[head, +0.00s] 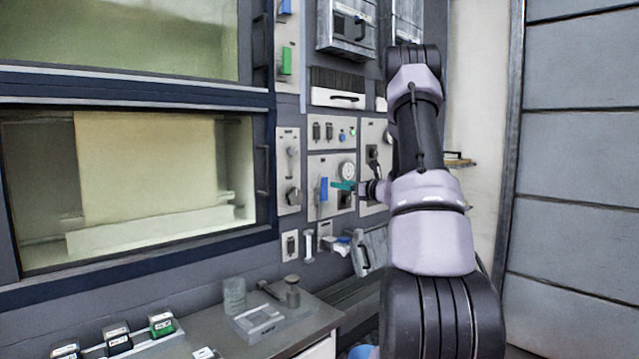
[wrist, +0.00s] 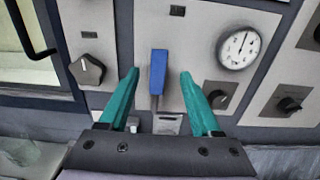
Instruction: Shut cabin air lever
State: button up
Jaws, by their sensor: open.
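A blue lever (wrist: 158,62) stands upright on a pale panel in the wrist view, with a small grey bracket below it. It also shows in the head view (head: 324,188), left of my gripper. No label naming it as the cabin air lever is legible. My gripper (wrist: 159,76) is open, with one teal finger on each side of the lever in the picture. Nothing is held. In the head view my gripper (head: 343,186) is at the panel, below the round gauge.
A round gauge (wrist: 239,46) and a dark knob (wrist: 218,95) are right of the lever. Another dark knob (wrist: 88,69) is on the left panel. A green lever (head: 287,61) is higher up. A counter (head: 290,330) with a glass beaker (head: 234,296) lies below.

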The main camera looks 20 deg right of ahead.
aim_at(326, 182)
jog(key=x, duration=0.9)
jog(key=shift+w+a, duration=0.1)
jog(key=shift+w, duration=0.05)
jog(key=shift+c, duration=0.3)
grip_shut()
dwell(0.8)
